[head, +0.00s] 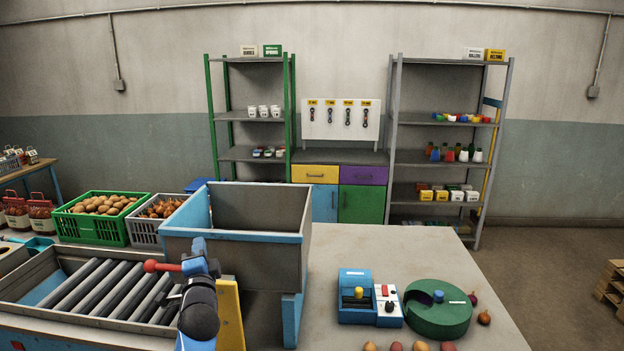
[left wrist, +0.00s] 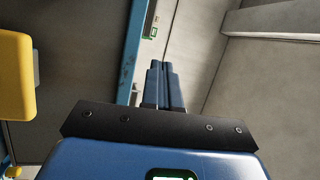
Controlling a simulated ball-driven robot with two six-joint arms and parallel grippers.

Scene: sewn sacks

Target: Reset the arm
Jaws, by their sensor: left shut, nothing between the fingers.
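My left arm comes up from the bottom of the head view, in front of the grey and blue hopper (head: 260,258). My left gripper (head: 199,246) is at the hopper's near left side. In the left wrist view its two blue fingers (left wrist: 166,68) are together with nothing between them. Grey panels and a blue edge lie beyond the fingertips; I cannot tell whether they touch. My right gripper is not in view.
A roller conveyor (head: 100,290) lies left of the arm, and a red-knobbed lever (head: 152,266) shows beside the gripper. Green (head: 100,228) and grey crates (head: 145,236) stand behind. A blue device (head: 357,300) and green round unit (head: 437,318) sit right. The table between is partly clear.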

